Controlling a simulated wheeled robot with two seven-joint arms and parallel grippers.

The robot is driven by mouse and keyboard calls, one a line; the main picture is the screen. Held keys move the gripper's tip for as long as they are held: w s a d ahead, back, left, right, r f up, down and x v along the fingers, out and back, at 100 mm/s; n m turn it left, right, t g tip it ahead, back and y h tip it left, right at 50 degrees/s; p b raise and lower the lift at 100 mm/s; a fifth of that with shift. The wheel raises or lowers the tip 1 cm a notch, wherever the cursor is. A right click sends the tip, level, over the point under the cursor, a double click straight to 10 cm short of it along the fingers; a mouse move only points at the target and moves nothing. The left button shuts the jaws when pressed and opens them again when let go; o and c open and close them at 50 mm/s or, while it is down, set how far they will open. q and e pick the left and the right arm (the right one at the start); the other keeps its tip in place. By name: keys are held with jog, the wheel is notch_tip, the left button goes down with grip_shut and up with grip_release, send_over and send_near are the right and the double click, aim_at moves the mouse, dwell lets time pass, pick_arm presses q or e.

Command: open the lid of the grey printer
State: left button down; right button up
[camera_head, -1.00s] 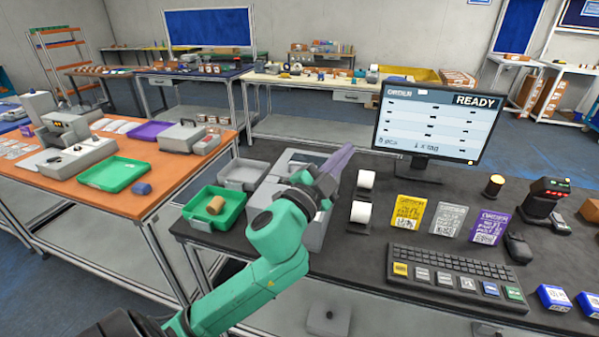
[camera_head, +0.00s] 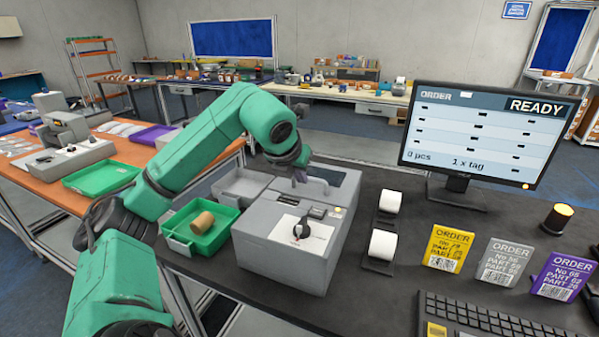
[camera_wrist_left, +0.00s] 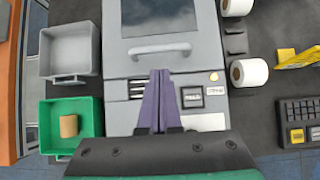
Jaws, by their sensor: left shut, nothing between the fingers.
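The grey printer (camera_head: 290,240) stands on the dark table left of the monitor. Its lid (camera_wrist_left: 160,20), with a dark window and a light grey bar handle (camera_wrist_left: 160,50), is down at the far part of its top. A round dark knob (camera_head: 302,230) and a small panel are on the near part of the top. My left gripper (camera_head: 300,176) reaches over the printer from the left, near the lid. In the left wrist view its purple fingers (camera_wrist_left: 161,98) are together and empty, pointing at the handle; I cannot tell whether they touch it. My right gripper is not in view.
A green tray (camera_head: 170,244) with a brown roll (camera_head: 202,222) and a grey tray (camera_head: 262,182) lie left of the printer. White label rolls (camera_head: 383,244), order cards (camera_head: 446,250), a monitor (camera_head: 480,140) and a keyboard (camera_head: 480,322) lie to the right.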

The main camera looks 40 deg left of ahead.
aim_at(309, 190)
pick_arm(q)
jog(key=x, duration=0.4)
jog(key=shift+w+a+f, duration=0.1)
jog(key=shift+w+f, duration=0.15)
jog(key=shift+f, duration=0.15)
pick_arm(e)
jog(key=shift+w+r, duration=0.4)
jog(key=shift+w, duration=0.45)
pick_arm(q)
jog(key=shift+w+p, duration=0.1)
jog(key=shift+p, duration=0.2)
